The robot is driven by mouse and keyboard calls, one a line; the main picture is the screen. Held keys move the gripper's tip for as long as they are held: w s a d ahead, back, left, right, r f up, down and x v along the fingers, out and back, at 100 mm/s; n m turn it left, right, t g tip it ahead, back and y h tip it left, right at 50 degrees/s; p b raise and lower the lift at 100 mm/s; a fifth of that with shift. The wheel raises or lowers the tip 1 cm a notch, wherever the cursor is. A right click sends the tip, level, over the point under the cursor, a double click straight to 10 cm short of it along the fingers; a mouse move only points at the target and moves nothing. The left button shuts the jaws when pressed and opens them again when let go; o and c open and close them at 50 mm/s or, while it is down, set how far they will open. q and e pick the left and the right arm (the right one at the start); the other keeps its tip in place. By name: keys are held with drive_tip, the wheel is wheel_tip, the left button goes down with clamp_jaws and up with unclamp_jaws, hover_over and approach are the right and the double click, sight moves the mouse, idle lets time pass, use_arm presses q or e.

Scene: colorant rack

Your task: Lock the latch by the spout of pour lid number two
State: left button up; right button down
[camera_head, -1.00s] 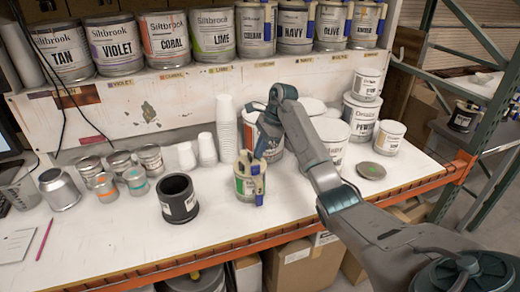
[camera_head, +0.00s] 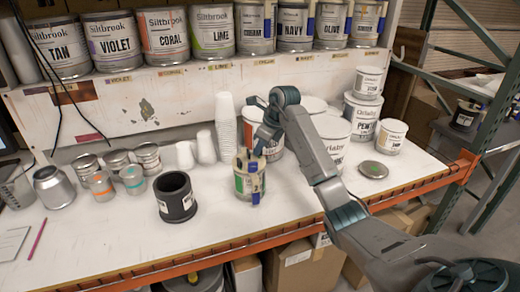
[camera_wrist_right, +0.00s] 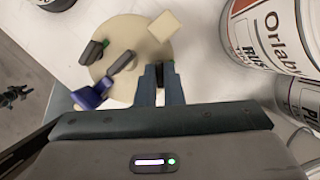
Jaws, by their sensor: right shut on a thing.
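A tin with a cream pour lid (camera_head: 241,160) stands upright on the white bench, with a green mark on its label. In the right wrist view the round cream lid (camera_wrist_right: 125,32) is seen from above. It carries a cream square piece (camera_wrist_right: 163,24), dark grey pieces (camera_wrist_right: 122,62) and a blue piece (camera_wrist_right: 92,95) at its edge. My right gripper (camera_head: 257,152) is at the lid's top; in the wrist view its fingers (camera_wrist_right: 160,78) are shut on a small dark latch piece (camera_wrist_right: 160,70) at the lid's edge. I cannot read a lid number. My left gripper is not in view.
A black cup (camera_head: 176,205) stands left of the tin. Stacked white cups (camera_head: 226,130) are behind it. Large Orlaby tins (camera_wrist_right: 275,35) stand close to the right. Small metal tins are at the left. Bare bench (camera_head: 120,235) lies in front.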

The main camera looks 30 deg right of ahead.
drive_tip(key=m, duration=0.2)
drive_tip(key=m+h, duration=0.1)
drive_tip(key=m, duration=0.1)
drive_tip(key=shift+a+t+h, duration=0.15)
drive_tip(key=shift+t+h, duration=0.15)
drive_tip(key=shift+m+h, duration=0.5)
drive_tip(key=shift+m, duration=1.5)
drive_tip(key=c, duration=1.5)
unclamp_jaws()
drive_tip(key=shift+c, duration=0.2)
